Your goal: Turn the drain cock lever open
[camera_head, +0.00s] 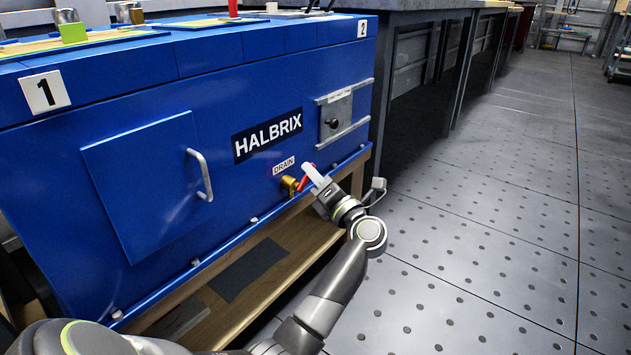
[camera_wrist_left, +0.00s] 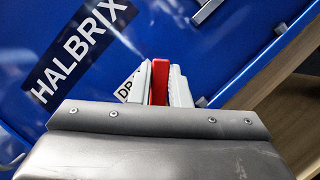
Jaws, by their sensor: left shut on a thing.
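The drain cock is a brass valve (camera_head: 289,185) low on the front of the blue HALBRIX cabinet, under the DRAIN label (camera_head: 284,165). Its red lever (camera_head: 304,184) shows beside the brass body. My left gripper (camera_head: 311,172) is at the cock with its pale fingers shut on the lever. In the left wrist view the red lever (camera_wrist_left: 159,82) sits between the two fingers, with part of the DRAIN label (camera_wrist_left: 124,92) behind them. The brass body is hidden in that view. My right gripper is not in view.
The blue cabinet (camera_head: 160,90) has a door with a handle (camera_head: 200,174) left of the cock and a metal plate with a black knob (camera_head: 333,123) to the right. A wooden shelf (camera_head: 280,238) lies below. The perforated floor (camera_head: 490,230) at right is clear.

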